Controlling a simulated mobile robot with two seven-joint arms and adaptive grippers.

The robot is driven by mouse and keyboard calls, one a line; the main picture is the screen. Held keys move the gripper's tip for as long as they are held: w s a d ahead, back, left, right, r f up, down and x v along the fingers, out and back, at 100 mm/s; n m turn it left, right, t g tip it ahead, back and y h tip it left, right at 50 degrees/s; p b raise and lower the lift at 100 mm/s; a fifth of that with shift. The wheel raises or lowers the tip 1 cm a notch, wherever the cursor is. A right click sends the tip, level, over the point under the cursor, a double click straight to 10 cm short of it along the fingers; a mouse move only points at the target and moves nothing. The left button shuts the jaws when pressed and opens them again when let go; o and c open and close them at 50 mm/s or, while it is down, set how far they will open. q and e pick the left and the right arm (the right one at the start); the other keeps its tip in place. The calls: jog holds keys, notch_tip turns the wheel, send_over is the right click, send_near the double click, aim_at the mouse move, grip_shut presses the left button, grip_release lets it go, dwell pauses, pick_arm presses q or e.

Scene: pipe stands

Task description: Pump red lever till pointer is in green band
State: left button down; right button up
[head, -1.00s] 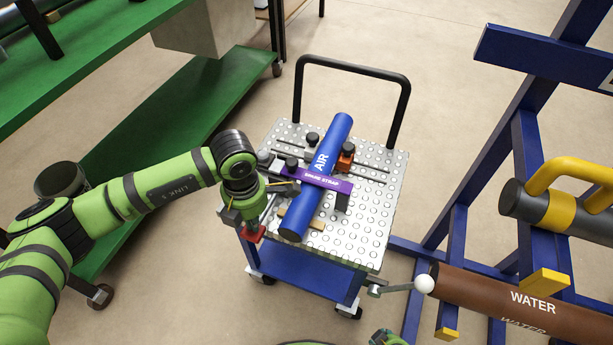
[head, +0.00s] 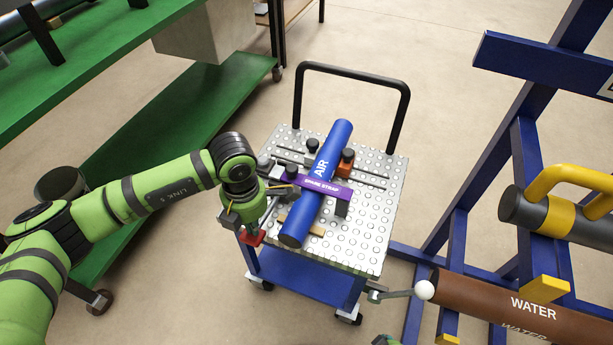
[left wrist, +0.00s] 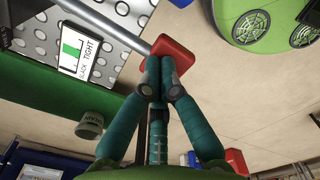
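The red lever end (head: 252,238) sits at the left front corner of the cart, below my left gripper (head: 250,228). In the left wrist view the red lever end (left wrist: 176,53) is on a grey bar, and my left gripper's fingers (left wrist: 160,68) are together at its edge. I cannot tell whether they grip it or only press on it. A gauge (left wrist: 72,47) beside the bar has a green band and the words SLACK and TIGHT; its pointer is too small to make out. A purple strap (head: 318,184) crosses the blue AIR pipe (head: 328,163).
The cart's perforated top (head: 367,215) has black knobs and clamps around the pipe. A green bench (head: 180,115) stands at the left. A blue rack (head: 528,150) with a brown WATER pipe (head: 480,298) stands at the right. A white ball-ended lever (head: 424,290) is near the cart.

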pick_arm(q)
notch_tip(320, 180, up, 6)
jog(key=p, duration=0.3)
jog(key=shift+f, duration=0.15)
jog(key=shift+f, duration=0.15)
dwell(0.4)
jog(key=shift+f+b, duration=3.2)
jog(key=shift+f, duration=0.35)
jog(key=shift+r+p, duration=2.25)
jog(key=shift+r, duration=1.45)
